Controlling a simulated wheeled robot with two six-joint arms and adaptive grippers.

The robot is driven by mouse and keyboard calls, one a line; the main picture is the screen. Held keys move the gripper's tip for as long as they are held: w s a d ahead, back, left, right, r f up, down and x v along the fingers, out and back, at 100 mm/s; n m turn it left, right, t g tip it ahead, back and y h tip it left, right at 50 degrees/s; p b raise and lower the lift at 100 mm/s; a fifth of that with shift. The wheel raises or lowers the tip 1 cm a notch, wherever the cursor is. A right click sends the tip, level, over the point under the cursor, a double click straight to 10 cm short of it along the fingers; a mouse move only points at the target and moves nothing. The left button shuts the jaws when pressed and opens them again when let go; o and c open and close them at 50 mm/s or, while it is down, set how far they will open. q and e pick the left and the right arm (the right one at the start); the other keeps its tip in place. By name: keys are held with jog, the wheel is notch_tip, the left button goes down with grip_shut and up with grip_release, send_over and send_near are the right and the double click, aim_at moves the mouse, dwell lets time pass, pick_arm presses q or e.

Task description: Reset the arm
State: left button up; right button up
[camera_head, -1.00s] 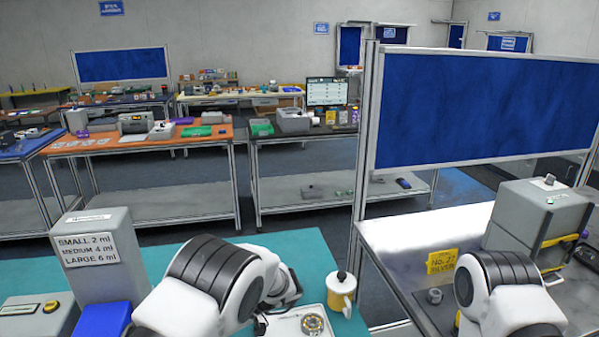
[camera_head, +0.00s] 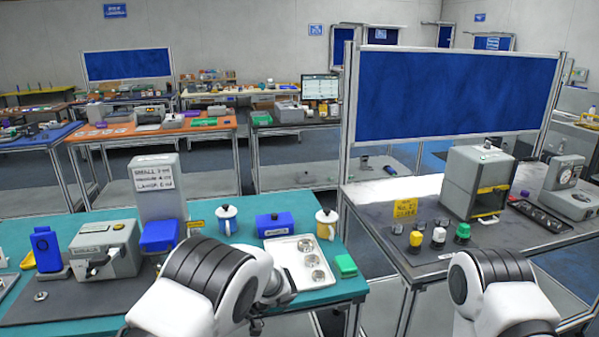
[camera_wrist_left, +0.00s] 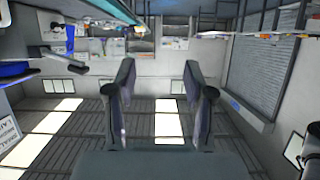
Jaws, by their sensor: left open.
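My left arm comes in at the lower middle of the head view, white with black ribbed bands, in front of the teal table (camera_head: 205,308). Its gripper is mostly hidden there below the wrist. In the left wrist view the two dark fingers of my left gripper (camera_wrist_left: 160,82) stand apart with nothing between them. That view looks upside down, with ceiling lights low in the picture. My right arm shows at the lower right of the head view, but its gripper is not visible.
The teal table holds a grey machine (camera_head: 106,248), a blue box (camera_head: 274,225), two mugs, a white tray (camera_head: 285,262) and a green block (camera_head: 345,265). A grey table on the right (camera_head: 380,212) bears a grey box machine (camera_head: 478,183) and several small jars. A blue partition (camera_head: 450,95) stands behind.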

pick_arm(q)
jog(key=s+a+f+m+t+b, duration=0.3)
jog(key=s+a+f+m+t, duration=0.1)
jog(key=a+f+m, duration=0.4)
jog(key=s+a+f+m+t+b, duration=0.25)
jog(key=s+a+f+m, duration=0.2)
jog(key=a+f, duration=0.6)
jog(key=s+d+f+m+t+h, duration=0.1)
jog(key=s+d+f+m+h, duration=0.5)
jog(key=s+f, duration=0.25)
jog(key=s+d+m+g+h, duration=0.1)
jog(key=s+d+g+h, duration=0.3)
jog(key=s+d+h, duration=0.3)
jog(key=s+d, duration=0.3)
jog(key=s, duration=0.4)
jog(key=shift+f+m, duration=0.25)
jog(key=shift+m, duration=0.1)
